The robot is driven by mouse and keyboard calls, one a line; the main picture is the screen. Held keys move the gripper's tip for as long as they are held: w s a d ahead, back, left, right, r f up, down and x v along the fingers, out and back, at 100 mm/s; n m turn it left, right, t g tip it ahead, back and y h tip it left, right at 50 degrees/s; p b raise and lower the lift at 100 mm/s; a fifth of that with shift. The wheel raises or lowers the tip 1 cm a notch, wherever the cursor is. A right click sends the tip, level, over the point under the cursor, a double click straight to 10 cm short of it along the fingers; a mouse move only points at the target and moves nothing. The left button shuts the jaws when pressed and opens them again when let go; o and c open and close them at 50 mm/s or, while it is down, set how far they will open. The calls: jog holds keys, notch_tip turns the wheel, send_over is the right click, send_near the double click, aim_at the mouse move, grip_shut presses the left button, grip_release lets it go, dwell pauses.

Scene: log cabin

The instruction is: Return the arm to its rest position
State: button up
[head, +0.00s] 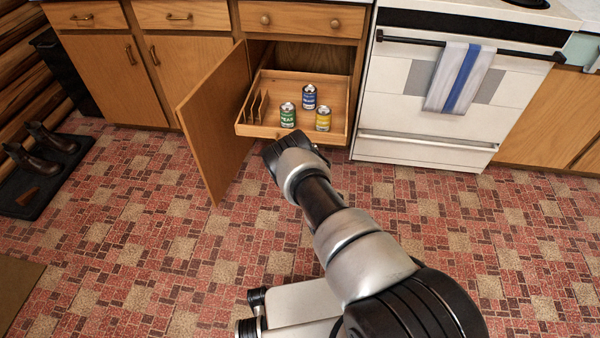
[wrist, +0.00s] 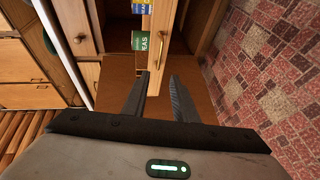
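My arm (head: 345,240) reaches forward over the floor toward the open lower cabinet in the head view. My gripper's fingers are hidden behind the wrist there. In the wrist view my gripper (wrist: 160,97) has its two dark fingers apart, with nothing between them. The fingertips are near the front of the pull-out drawer (wrist: 158,50), which also shows in the head view (head: 340,95). I cannot tell whether they touch it.
The drawer holds a green can (head: 288,115), a blue can (head: 309,97) and a yellow can (head: 323,119). The cabinet door (head: 215,125) stands open to the left. A white stove (head: 420,125) is at right. Boots (head: 50,140) sit on a mat at left.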

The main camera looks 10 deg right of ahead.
jog(key=shift+w+r, duration=0.1)
dwell(0.4)
jog(key=w+d+r+m+g+h, duration=0.15)
jog(key=w+r+m, duration=0.25)
jog(key=r, duration=0.8)
jog(key=w+d+r+m+g+h, duration=0.15)
jog(key=w+r+m, duration=0.25)
jog(key=r, duration=0.9)
jog(key=s+a+r+m+g+y, duration=0.25)
jog(key=s+r+m+g, duration=0.35)
jog(key=s+r, duration=1.7)
jog(key=s+r+m+g, duration=0.1)
jog(key=s+r+m, duration=0.1)
jog(key=s, duration=0.9)
jog(key=s+r+m, duration=0.1)
jog(key=s+m, duration=0.1)
jog(key=s, duration=0.9)
notch_tip(320, 180, up, 28)
jog(key=s+p, duration=0.1)
jog(key=p, duration=2.7)
jog(key=shift+s+a+h, duration=0.15)
jog(key=shift+a+h, duration=0.05)
jog(key=shift+h, duration=0.15)
